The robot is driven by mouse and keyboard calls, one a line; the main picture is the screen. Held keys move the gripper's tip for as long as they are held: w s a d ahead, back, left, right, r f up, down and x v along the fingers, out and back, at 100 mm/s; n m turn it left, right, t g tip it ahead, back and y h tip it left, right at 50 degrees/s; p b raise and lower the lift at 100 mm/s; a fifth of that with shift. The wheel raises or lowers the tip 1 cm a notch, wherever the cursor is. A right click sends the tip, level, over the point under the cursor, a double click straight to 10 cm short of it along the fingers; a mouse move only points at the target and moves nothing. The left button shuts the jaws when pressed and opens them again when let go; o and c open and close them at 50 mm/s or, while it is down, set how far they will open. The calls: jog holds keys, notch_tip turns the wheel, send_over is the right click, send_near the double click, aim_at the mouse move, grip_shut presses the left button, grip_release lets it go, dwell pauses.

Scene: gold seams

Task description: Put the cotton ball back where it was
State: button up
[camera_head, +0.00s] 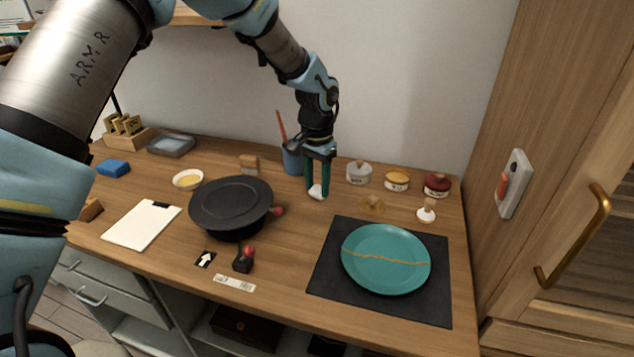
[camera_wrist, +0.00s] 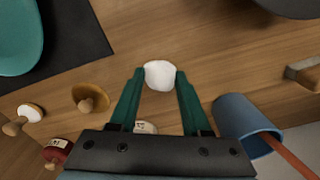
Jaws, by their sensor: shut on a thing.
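My gripper (camera_head: 317,186) is shut on the white cotton ball (camera_head: 316,193). The ball sits between the green fingertips, low over the back middle of the wooden table; I cannot tell whether it touches the wood. In the wrist view the cotton ball (camera_wrist: 159,75) shows whole between the fingertips. Right of the gripper stand three small labelled jars: one with a pale top (camera_head: 358,173), one yellow (camera_head: 397,180) and one dark red (camera_head: 437,185). The red jar (camera_wrist: 56,151) also shows in the wrist view, while a pale jar (camera_wrist: 146,128) is partly hidden by my gripper.
A blue cup (camera_head: 291,161) with a stick stands close left of the gripper. A brown knobbed piece (camera_head: 372,205) and a white-topped one (camera_head: 427,214) lie right. A teal plate (camera_head: 388,245) rests on a dark mat (camera_head: 327,270).

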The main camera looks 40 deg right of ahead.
jog(key=shift+f, duration=0.35)
jog(key=shift+f, duration=0.1)
jog(key=shift+f, duration=0.1)
jog(key=o, duration=1.2)
